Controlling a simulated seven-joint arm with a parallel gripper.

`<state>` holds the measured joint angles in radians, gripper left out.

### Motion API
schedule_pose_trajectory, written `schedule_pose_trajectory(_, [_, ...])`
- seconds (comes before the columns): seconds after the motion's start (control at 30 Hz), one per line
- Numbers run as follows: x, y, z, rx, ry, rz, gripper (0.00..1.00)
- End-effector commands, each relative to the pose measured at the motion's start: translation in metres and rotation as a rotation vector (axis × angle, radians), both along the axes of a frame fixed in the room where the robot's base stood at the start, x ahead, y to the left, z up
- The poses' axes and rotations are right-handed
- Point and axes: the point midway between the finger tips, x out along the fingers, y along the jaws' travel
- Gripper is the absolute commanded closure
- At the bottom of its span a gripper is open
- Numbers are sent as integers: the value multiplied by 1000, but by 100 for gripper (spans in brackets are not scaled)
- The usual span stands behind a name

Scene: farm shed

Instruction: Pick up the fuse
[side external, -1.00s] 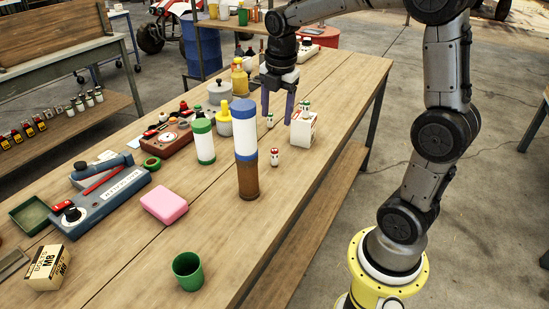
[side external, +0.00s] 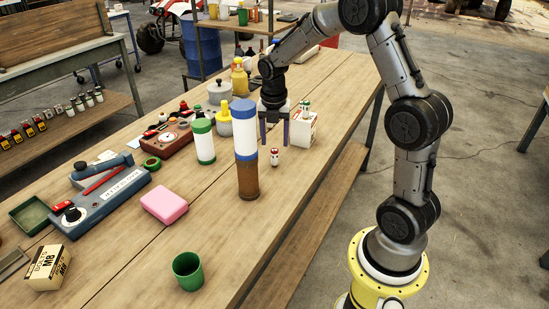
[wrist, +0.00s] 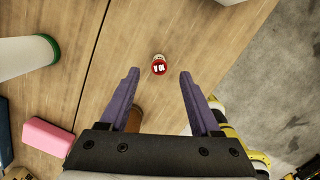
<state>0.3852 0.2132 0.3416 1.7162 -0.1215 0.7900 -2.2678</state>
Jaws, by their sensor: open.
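The fuse (side external: 275,157) is a small white cylinder with red markings, standing upright on the wooden table. In the wrist view the fuse (wrist: 159,65) shows its red top, just beyond and between my fingertips. My gripper (side external: 273,145) is open and empty, its fingers pointing down just above and behind the fuse in the side view. In the wrist view the two purple fingers of my gripper (wrist: 158,73) are spread apart, and neither touches the fuse.
A tall brown bottle with a white and blue top (side external: 246,150) stands left of the fuse. A white box (side external: 303,129) with small items on top stands close behind it. A pink block (side external: 164,204) and green cup (side external: 188,271) are nearer. Bare table lies right of the fuse.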

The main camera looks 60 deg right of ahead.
Motion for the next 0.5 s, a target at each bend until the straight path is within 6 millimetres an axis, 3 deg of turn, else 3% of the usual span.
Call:
schedule_pose_trajectory(0.3, [2,-3,-40,1,2,-1,36])
schedule_pose_trajectory(0.5, [3,-5,-52,0,-1,-1,36])
